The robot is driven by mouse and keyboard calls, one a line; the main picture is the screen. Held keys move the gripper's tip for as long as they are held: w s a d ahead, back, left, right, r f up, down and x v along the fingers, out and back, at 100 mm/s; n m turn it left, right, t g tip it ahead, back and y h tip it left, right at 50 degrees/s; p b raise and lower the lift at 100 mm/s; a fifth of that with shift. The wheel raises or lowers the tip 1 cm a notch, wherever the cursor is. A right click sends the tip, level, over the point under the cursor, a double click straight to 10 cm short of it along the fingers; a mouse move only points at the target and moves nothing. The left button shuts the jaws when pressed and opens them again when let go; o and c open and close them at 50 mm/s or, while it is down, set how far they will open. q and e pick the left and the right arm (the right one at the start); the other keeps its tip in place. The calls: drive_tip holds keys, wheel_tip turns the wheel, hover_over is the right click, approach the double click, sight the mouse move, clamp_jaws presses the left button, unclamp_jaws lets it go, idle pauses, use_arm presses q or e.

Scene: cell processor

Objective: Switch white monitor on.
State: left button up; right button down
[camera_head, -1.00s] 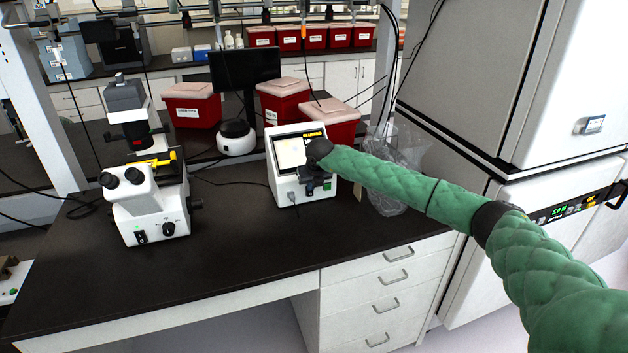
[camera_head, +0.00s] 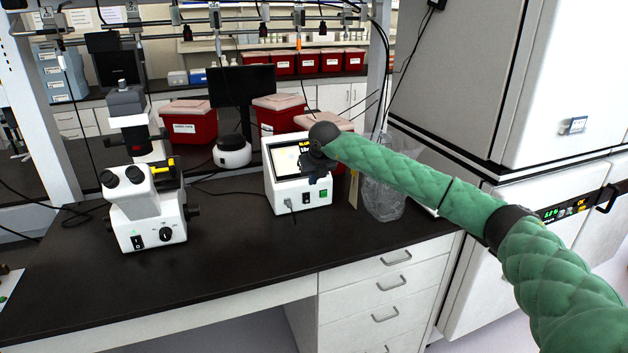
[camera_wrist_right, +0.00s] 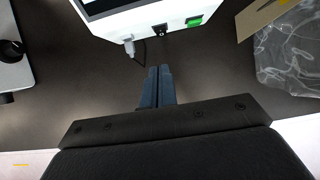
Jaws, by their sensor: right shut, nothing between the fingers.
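The white monitor (camera_head: 283,192) is a boxy white device on the dark bench, with a lit screen (camera_head: 284,160). A black switch (camera_head: 306,198) and a green part (camera_head: 323,194) sit low on its front. In the right wrist view, the monitor (camera_wrist_right: 150,20) is at the top, with the black switch (camera_wrist_right: 160,29) beside a plugged-in cable. My right gripper (camera_head: 314,182) is in front of the monitor and covers part of its right side. In the wrist view, its blue fingers (camera_wrist_right: 160,72) are shut and empty, just short of the switch. My left gripper is out of view.
A white microscope (camera_head: 148,215) stands left on the bench. A clear plastic bag (camera_head: 384,198) is to the right of the monitor. A black screen (camera_head: 242,86) and red bins (camera_head: 190,122) are behind. The bench front (camera_head: 200,270) is clear.

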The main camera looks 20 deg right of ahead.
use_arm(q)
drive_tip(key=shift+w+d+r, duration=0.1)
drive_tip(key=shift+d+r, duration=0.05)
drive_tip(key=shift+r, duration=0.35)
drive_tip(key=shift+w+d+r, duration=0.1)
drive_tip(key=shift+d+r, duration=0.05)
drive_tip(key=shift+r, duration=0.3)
use_arm(e)
drive_tip(key=shift+d+r, duration=0.2)
drive_tip(key=shift+r, duration=0.45)
drive_tip(key=shift+d+f, duration=0.1)
drive_tip(key=shift+f, duration=0.05)
